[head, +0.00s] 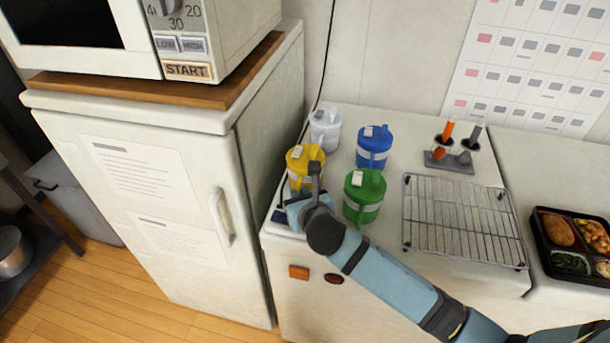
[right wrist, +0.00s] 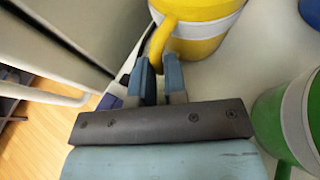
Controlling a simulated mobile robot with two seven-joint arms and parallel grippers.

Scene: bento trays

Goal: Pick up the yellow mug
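The yellow mug (head: 306,166) stands upright at the left end of the counter, with a pale band and a tag at its rim. It also shows at the top of the right wrist view (right wrist: 200,35). My right gripper (head: 306,202) is low at its front side. In the right wrist view my right gripper's fingers (right wrist: 159,68) sit close together, one on each side of the mug's handle, and look shut on it. The handle's lower end is partly hidden by the fingers. The mug looks level on the counter. My left gripper is not in view.
A white mug (head: 325,130) stands behind, a blue mug (head: 374,147) behind right, and a green mug (head: 364,196) close on the right. A wire rack (head: 460,222) and a bento tray (head: 541,247) lie further right. The refrigerator (head: 165,200) rises close on the left.

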